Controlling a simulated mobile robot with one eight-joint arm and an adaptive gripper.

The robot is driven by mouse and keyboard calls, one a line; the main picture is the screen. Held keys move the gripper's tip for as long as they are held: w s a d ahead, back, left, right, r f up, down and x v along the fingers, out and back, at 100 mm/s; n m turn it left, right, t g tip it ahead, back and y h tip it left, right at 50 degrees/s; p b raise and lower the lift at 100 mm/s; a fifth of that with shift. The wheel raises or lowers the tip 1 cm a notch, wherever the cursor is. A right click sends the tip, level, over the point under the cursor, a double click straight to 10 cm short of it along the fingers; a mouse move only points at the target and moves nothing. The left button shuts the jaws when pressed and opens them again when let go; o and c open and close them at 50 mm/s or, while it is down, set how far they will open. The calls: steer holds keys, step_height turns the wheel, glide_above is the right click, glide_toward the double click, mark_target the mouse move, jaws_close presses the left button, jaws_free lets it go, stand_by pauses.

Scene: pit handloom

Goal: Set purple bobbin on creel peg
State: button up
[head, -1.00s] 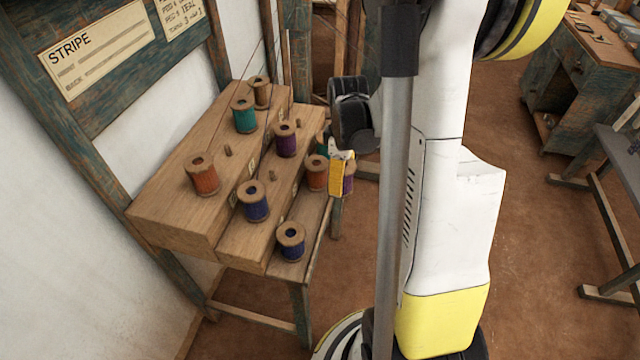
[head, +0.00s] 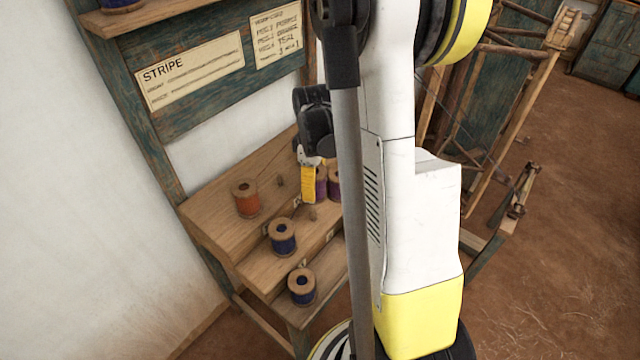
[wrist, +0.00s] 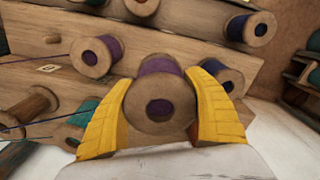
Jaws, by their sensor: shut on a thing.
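My gripper (head: 312,186) is shut on the purple bobbin (head: 321,183), with its yellow fingers on either side. In the wrist view the held purple bobbin (wrist: 160,66) shows its round wooden end between the fingertips (wrist: 163,110). The stepped wooden creel (head: 222,208) lies below and around it. A bare creel peg (head: 281,181) stands on the top step, left of my gripper. Another bare peg (head: 313,213) stands on the middle step, just below the fingers in the picture. I cannot tell the height of the held bobbin above the creel.
An orange bobbin (head: 246,198) and blue bobbins (head: 282,238) (head: 302,287) stand on the creel. A second purple bobbin (head: 334,186) is right beside the held one, partly behind my arm. In the wrist view a teal bobbin (wrist: 84,116) is near the left finger. Threads run at left.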

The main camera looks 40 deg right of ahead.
mark_target(313, 211)
steer(key=shift+w+a+f+b, duration=0.1)
steer(key=shift+f+b, duration=1.95)
steer(key=shift+f, duration=0.55)
steer(key=shift+a+f+b, duration=0.1)
steer(key=shift+f+b, duration=1.95)
steer(key=shift+f, duration=0.55)
steer(key=o, duration=1.3)
steer(key=shift+o, duration=0.5)
steer(key=shift+o, duration=0.9)
